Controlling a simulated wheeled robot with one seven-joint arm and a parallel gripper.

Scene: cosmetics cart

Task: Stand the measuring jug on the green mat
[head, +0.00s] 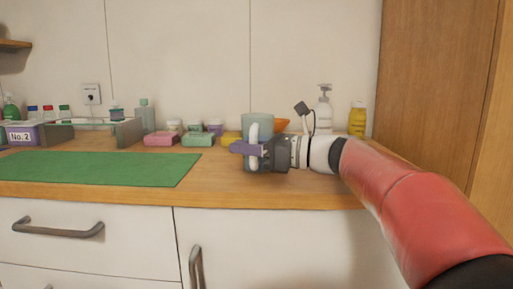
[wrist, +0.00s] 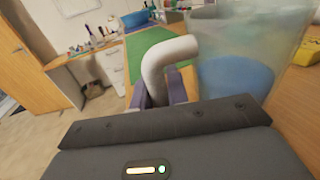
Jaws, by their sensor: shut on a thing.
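The measuring jug (head: 258,122) is a translucent grey-green vessel with a thick white handle, and it looks upright in the head view. In the wrist view the jug (wrist: 245,65) shows large at the upper right, with something blue at its bottom. My gripper (head: 243,148) is shut on the jug's white handle (wrist: 165,62), with its purple fingers on either side of it. From the head view I cannot tell whether the jug touches the counter. The green mat (head: 100,168) lies flat on the counter to the left, apart from the jug, and its surface is bare.
Pink (head: 161,139) and green (head: 198,139) soap-like blocks lie behind the mat's right end. A glass-sided tray (head: 95,132) and several bottles stand at the back left. A white pump bottle (head: 324,110) and a yellow bottle (head: 357,118) stand behind my arm.

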